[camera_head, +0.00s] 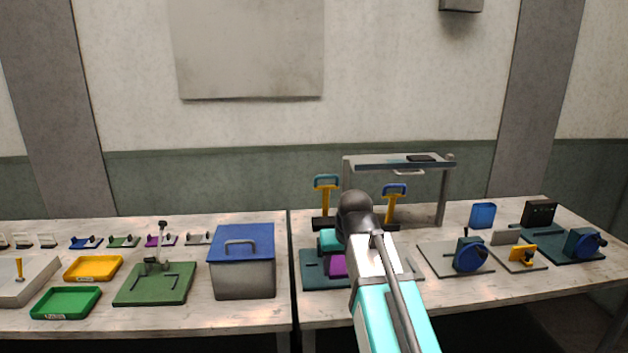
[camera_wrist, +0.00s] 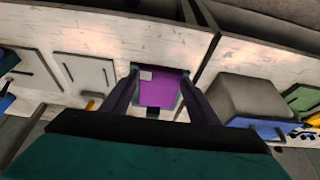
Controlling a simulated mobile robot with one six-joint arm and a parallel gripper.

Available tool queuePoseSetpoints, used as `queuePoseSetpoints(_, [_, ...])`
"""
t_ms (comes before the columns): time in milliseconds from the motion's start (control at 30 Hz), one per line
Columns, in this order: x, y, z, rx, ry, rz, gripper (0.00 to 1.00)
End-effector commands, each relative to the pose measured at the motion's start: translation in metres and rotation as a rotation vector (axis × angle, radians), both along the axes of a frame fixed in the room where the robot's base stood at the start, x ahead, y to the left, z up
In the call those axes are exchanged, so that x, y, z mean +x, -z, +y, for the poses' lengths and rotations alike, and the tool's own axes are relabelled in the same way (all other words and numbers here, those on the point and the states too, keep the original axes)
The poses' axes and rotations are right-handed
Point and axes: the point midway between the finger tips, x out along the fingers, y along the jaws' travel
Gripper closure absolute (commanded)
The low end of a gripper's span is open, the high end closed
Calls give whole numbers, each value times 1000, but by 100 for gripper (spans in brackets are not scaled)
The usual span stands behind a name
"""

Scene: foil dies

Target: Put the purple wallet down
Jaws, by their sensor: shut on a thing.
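The purple wallet (camera_wrist: 160,92) is between the two dark fingers of my gripper (camera_wrist: 158,76), which is shut on it. A small pale patch shows near one of its corners. In the head view a purple part of the wallet (camera_head: 337,265) shows beside my arm, which hides the rest. There it overlaps a dark teal base plate (camera_head: 313,284) on the right table; I cannot tell whether it touches the plate.
A grey box with a blue lid (camera_head: 243,277) stands left of the gap between the tables. Behind my gripper is a grey overhead frame (camera_head: 442,197) with two yellow-stemmed tools. Fixtures with blue wheels (camera_head: 469,257) stand to the right. Bare tabletop (camera_head: 470,300) lies in front of them.

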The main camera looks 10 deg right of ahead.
Motion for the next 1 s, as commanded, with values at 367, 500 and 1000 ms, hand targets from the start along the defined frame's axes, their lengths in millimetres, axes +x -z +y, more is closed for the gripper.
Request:
queuePoseSetpoints(367, [-30,37,0,0,-1,3,69])
queuePoseSetpoints(500, [-43,54,0,0,-1,4,69])
queuePoseSetpoints(1000, [-52,66,-1,0,0,3,69])
